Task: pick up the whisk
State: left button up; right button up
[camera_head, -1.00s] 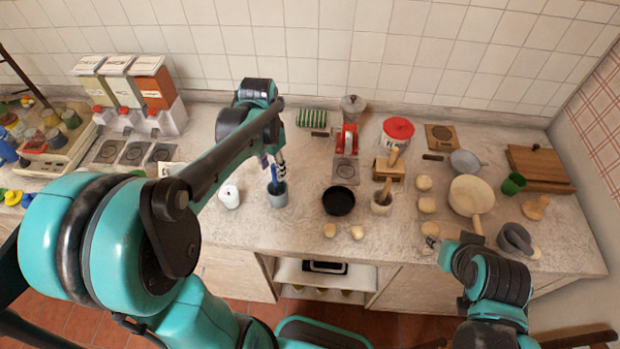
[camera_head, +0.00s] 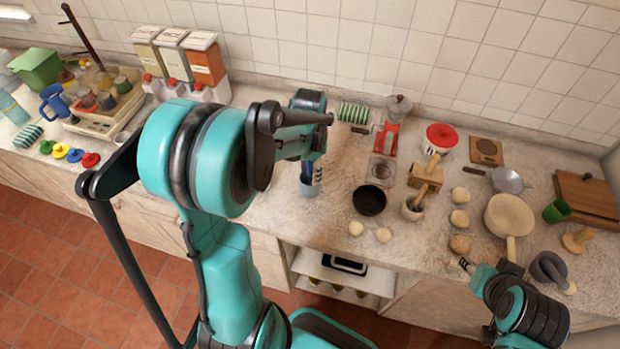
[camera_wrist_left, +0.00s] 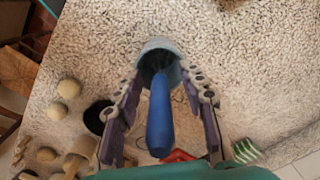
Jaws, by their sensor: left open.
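The whisk (camera_wrist_left: 160,118) shows its blue handle in the left wrist view. Its other end goes down into a grey-blue cup (camera_wrist_left: 150,46), where the wires are mostly hidden. The cup also shows on the counter in the head view (camera_head: 309,190). My left gripper (camera_head: 311,172) is low over the cup, and its arm hides part of that area. In the left wrist view its fingers are open, one on each side of the handle, not closed on it. My right gripper (camera_head: 465,264) is at the counter's front edge by a round bun; its jaw state is unclear.
A red grinder (camera_head: 386,139) and a green striped item (camera_head: 353,112) stand behind. Dispensers (camera_head: 180,62) stand at the back left.

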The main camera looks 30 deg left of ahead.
pick_arm(q)
jog(key=shift+c, duration=0.2)
grip_shut()
jog(key=shift+r, duration=0.15)
